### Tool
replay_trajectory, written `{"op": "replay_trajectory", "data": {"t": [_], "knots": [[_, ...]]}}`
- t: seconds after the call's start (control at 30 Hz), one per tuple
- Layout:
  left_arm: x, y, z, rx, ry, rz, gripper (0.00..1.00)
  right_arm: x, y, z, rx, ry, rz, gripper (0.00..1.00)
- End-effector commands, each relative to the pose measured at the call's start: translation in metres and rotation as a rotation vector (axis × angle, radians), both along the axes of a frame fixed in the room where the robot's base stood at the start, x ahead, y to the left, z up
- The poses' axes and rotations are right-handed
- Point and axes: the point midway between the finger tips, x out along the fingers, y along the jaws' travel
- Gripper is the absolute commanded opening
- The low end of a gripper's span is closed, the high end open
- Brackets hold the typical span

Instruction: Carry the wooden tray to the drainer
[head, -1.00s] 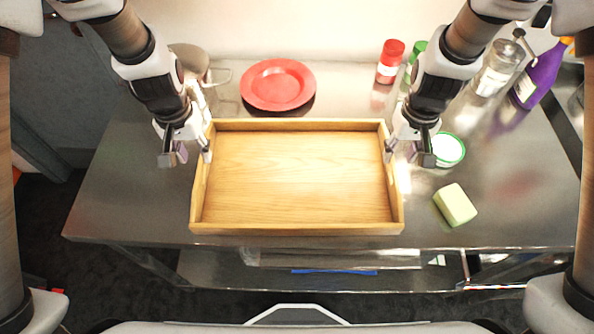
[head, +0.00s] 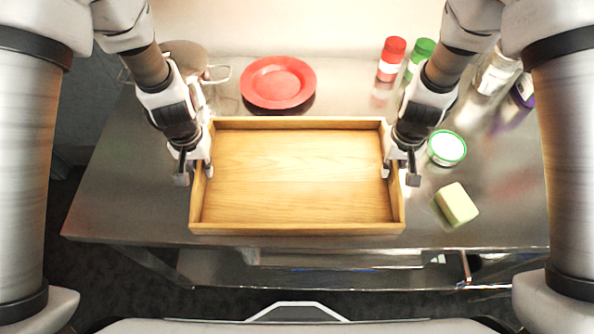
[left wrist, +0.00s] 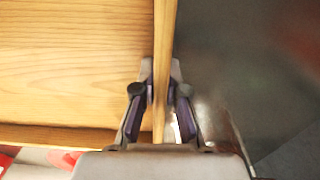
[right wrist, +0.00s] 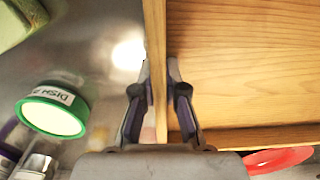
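The wooden tray (head: 297,227) is empty and sits flat on the steel table. My left gripper (head: 196,172) is at its left side wall; in the left wrist view the gripper (left wrist: 161,75) is shut on that wall (left wrist: 163,40), one finger inside and one outside. My right gripper (head: 398,170) is at the right side wall; in the right wrist view the gripper (right wrist: 158,75) is shut on that wall (right wrist: 154,30) in the same way. I cannot make out a drainer in these views.
Behind the tray are a red plate (head: 278,82), a pot (head: 182,60), and red-capped (head: 391,60) and green-capped (head: 420,52) jars. A green-rimmed tub (head: 447,148) and a pale green block (head: 456,204) lie right of the tray. Bottles stand at the far right. The table's left is clear.

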Motion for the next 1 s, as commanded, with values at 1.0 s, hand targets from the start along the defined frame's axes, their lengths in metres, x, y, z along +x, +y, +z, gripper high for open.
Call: {"op": "replay_trajectory", "data": {"t": [1.0], "knots": [[0.0,0.0,0.051,0.0,0.0,0.0,0.0,0.0,0.0,0.051,0.0,0.0,0.0,0.0]]}}
